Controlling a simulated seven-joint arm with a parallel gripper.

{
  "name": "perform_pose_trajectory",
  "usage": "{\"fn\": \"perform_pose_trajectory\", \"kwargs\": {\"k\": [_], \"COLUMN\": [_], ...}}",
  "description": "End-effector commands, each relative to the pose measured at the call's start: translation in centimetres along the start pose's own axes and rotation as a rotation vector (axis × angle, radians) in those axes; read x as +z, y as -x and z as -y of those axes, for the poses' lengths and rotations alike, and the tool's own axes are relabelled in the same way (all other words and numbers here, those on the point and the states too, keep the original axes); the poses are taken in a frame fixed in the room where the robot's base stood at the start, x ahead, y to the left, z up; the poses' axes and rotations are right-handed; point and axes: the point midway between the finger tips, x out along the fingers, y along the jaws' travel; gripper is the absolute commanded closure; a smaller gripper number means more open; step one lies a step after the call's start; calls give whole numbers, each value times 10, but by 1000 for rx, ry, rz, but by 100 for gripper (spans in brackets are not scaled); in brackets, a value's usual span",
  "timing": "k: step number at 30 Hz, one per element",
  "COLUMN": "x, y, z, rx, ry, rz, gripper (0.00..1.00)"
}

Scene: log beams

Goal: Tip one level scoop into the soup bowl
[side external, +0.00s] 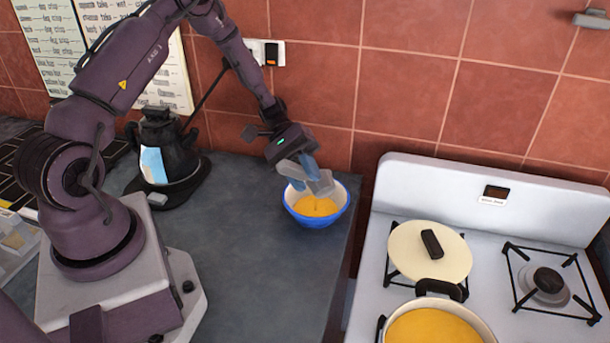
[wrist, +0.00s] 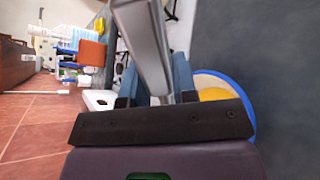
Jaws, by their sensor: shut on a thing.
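The soup bowl (side external: 318,217) is blue outside and white inside, with yellow content in it, on the dark counter. Part of it also shows in the wrist view (wrist: 243,92), at the right. My gripper (side external: 304,167) is above the bowl, its blue fingers shut on a pale grey scoop (side external: 318,185). The scoop is tilted over the bowl, and a thin yellow streak shows below it. In the wrist view the scoop (wrist: 143,45) runs up between the fingers. Its inside is hidden, so I cannot tell what is left in it.
A white stove (side external: 400,190) stands right of the counter, with a lidded burner (side external: 415,255) and a pot of yellow content (side external: 430,325). A black kettle (side external: 160,150) stands at the back left. The counter (side external: 260,260) in front of the bowl is clear.

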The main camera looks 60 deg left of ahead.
Motion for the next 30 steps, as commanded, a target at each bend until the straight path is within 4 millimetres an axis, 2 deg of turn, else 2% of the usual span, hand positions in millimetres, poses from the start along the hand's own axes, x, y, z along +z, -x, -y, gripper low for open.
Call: {"fn": "perform_pose_trajectory", "kwargs": {"k": [30], "x": [-2], "y": [6], "z": [2], "rx": [84], "ry": [0], "rz": [84], "gripper": [100]}}
